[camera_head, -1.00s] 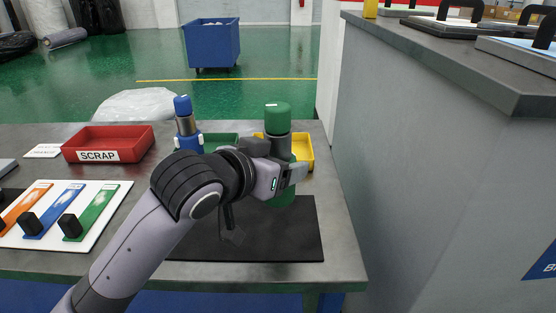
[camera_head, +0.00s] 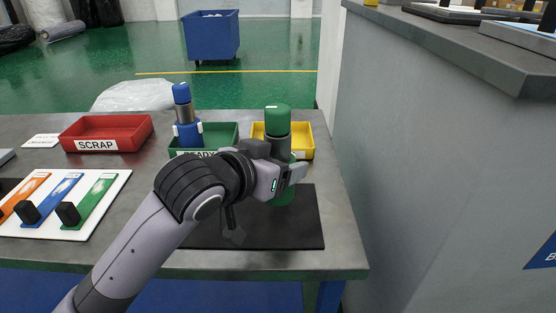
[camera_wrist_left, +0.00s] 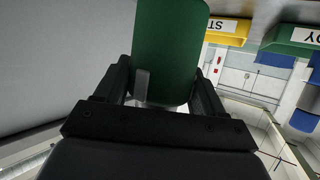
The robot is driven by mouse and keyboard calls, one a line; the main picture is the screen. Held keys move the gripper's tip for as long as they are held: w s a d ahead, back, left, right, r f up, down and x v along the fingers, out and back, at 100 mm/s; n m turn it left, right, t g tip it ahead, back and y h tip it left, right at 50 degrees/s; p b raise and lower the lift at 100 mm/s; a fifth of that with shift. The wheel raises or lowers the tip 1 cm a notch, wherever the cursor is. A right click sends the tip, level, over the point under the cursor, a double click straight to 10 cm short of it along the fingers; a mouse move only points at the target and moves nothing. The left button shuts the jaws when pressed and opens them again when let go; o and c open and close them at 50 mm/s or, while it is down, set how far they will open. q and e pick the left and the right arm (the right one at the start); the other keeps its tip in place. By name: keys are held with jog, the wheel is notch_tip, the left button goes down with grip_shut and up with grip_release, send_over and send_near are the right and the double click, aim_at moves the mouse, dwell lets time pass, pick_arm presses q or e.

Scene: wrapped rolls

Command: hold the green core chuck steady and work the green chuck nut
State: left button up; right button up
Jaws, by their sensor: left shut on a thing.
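The green core chuck (camera_head: 284,196) stands upright on the black mat, with a dark shaft above its green body. The green chuck nut (camera_head: 277,120) sits on top of the shaft. My left gripper (camera_head: 289,176) is shut on the chuck's body below the nut and hides part of it. In the left wrist view the green body (camera_wrist_left: 170,50) lies between the two dark fingers (camera_wrist_left: 160,95). The nut is not identifiable in that view. My right gripper is in neither view.
Behind the chuck are a yellow tray (camera_head: 306,140) and a green READY tray (camera_head: 222,132). A red SCRAP tray (camera_head: 103,133) lies left. A grey counter (camera_head: 430,170) rises close on the right. The black mat (camera_head: 290,233) is bare in front.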

pick_arm(q)
jog(key=shift+f, duration=0.55)
jog(key=shift+f+b, duration=0.3)
jog(key=shift+b, duration=0.1)
jog(key=shift+f+b, duration=0.3)
jog(key=shift+f, duration=0.45)
jog(key=shift+f, duration=0.25)
jog(key=shift+f, duration=0.15)
dwell(1.1)
